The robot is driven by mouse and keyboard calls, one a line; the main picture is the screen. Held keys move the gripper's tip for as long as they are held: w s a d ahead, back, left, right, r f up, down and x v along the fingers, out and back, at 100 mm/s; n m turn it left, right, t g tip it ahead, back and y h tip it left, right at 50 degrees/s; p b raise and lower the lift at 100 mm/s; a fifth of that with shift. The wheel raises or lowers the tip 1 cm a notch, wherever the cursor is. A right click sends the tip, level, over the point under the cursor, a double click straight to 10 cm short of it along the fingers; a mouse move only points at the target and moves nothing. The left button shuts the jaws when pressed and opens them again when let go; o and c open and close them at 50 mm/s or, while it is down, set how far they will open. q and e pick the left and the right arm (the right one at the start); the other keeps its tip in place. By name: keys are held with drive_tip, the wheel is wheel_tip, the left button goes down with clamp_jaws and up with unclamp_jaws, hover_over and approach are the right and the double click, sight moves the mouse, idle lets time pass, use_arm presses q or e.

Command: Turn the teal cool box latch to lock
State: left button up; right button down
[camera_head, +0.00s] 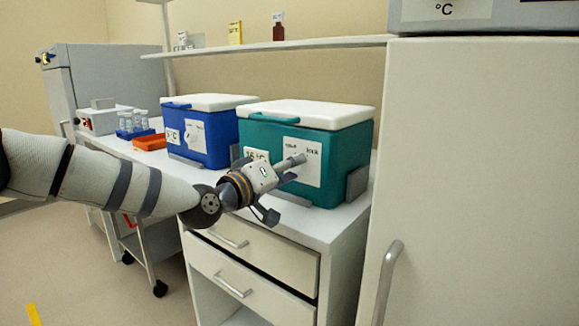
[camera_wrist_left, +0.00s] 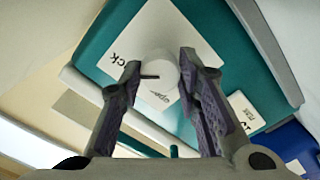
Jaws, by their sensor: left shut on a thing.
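The teal cool box (camera_head: 338,155) stands on the white counter with its white lid closed. My right gripper is not in view.
A blue cool box (camera_head: 212,150) stands to the left of the teal one. Grey brackets flank the teal box on the counter (camera_head: 345,215). A tall white cabinet (camera_head: 480,180) closes off the right side. An orange tray (camera_head: 150,142) and a blue tube rack lie farther left.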

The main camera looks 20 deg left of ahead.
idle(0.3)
use_arm(q)
drive_tip(key=o, duration=1.1)
drive_tip(key=shift+o, duration=0.2)
drive_tip(key=v, duration=1.2)
